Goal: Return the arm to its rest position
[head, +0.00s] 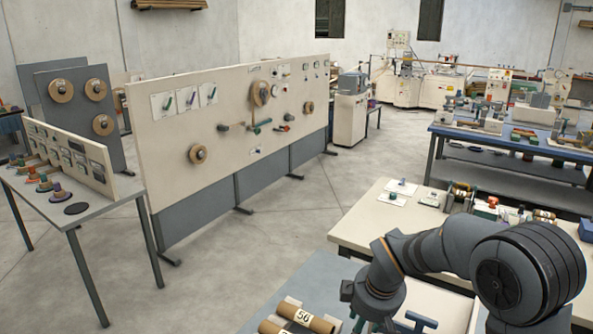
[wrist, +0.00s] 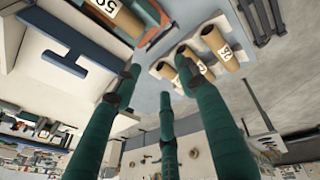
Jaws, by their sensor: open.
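My gripper (wrist: 160,78) shows in the wrist view with its dark green fingers spread apart and nothing between them. In the head view my arm reaches in from the lower right and bends down, with its wrist near the bottom edge. The fingers are mostly cut off or hidden there. Labelled cardboard tubes (head: 306,318) lie on a grey surface left of my wrist. In the wrist view, tubes (wrist: 222,46) lie beyond the fingertips, and one marked 50 (wrist: 122,16) is at the top. The fingers appear apart from the tubes.
A blue H-shaped piece (wrist: 68,50) lies left of the fingers in the wrist view. A cream workbench (head: 375,215) with small parts stands behind my arm. A large cream panel (head: 175,130) and a side table (head: 110,208) stand left. Open floor (head: 235,265) lies between.

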